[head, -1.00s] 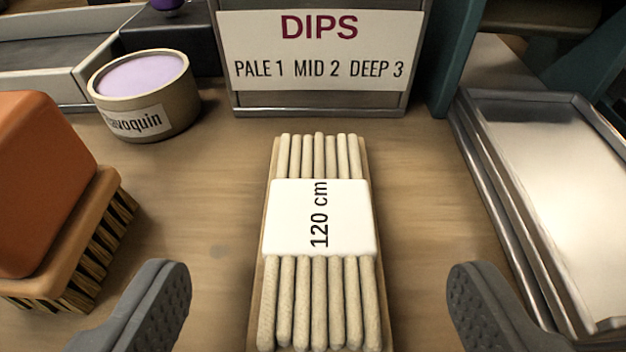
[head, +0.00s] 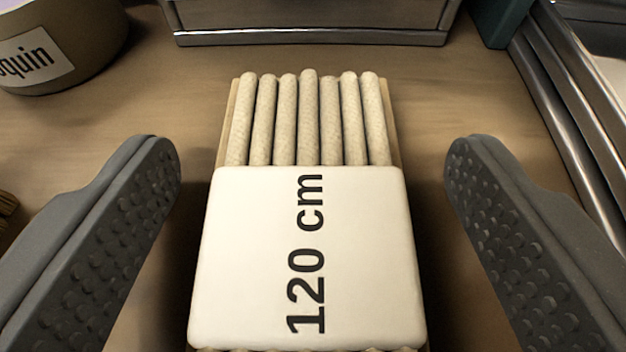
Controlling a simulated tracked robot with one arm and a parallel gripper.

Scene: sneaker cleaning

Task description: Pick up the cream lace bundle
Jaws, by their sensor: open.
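The cream lace bundle (head: 308,118) lies on the wooden table in the middle of the head view. It is a row of several cream cords on a thin tan backing, wrapped by a white band (head: 262,255) that reads "120 cm". Its near end is cut off by the bottom of the picture. My gripper (head: 312,165) is open, with one grey studded finger on each side of the bundle. A gap shows between each finger and the bundle, and nothing is held.
A round tub (head: 60,45) with a label ending in "quin" stands at the upper left. A grey metal-edged box (head: 310,22) stands beyond the bundle. Metal trays (head: 570,110) lie at the right. Bare table (head: 160,110) shows around the bundle's far end.

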